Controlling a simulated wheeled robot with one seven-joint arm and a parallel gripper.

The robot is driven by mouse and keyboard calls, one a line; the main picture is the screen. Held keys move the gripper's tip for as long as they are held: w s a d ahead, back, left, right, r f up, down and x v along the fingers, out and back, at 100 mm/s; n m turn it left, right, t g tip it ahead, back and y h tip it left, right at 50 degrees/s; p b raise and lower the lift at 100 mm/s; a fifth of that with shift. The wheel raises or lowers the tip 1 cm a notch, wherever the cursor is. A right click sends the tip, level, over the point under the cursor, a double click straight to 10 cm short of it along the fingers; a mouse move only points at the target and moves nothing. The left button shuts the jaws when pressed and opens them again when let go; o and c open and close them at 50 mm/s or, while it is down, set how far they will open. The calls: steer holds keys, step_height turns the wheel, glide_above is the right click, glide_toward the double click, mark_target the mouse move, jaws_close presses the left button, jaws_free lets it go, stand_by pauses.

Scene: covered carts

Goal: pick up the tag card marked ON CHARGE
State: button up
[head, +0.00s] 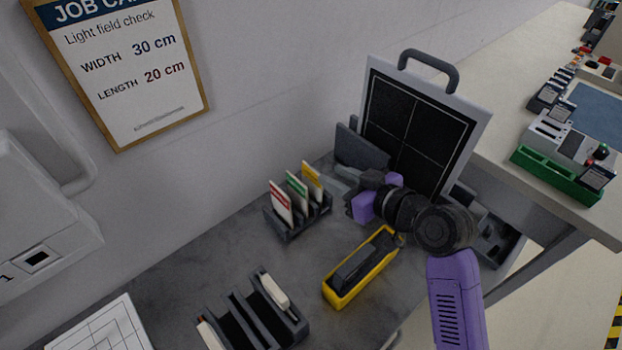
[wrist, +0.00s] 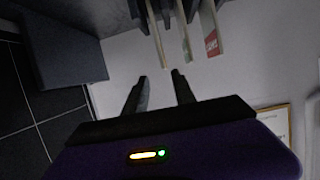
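Three tag cards stand upright in a dark slotted rack (head: 287,234) on the grey cart top: a red-headed card (head: 281,204), a green-headed card (head: 296,188) and a yellow-headed card (head: 312,180). Their lettering is too small to read, so I cannot tell which says ON CHARGE. My gripper (head: 334,182) is just right of the yellow-headed card. In the wrist view, my gripper (wrist: 160,77) has its two fingers apart with nothing between them. There the cards show nearly edge-on, the red-headed card (wrist: 209,30) at the right.
A dark grey block (head: 360,149) and a black gridded panel (head: 418,122) with a handle stand behind my gripper. A yellow tray (head: 352,285) holding a dark object and another slotted holder (head: 250,318) lie nearer. Bare cart top lies left of the card rack.

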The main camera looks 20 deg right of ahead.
mark_target(303, 169)
steer(key=shift+n, duration=0.3)
steer(key=shift+s+a+f+p+x, duration=0.1)
steer(key=shift+a+f+p+x, duration=0.1)
steer(key=shift+x, duration=1.1)
steer(key=shift+s+a+f+p+x, duration=0.1)
steer(key=shift+f+p+x, duration=0.1)
steer(key=shift+x, duration=1.1)
steer(key=shift+s+a+f+p+x, duration=0.1)
steer(key=shift+s+a+p+x, duration=0.1)
steer(key=shift+x, duration=1.1)
jaws_close()
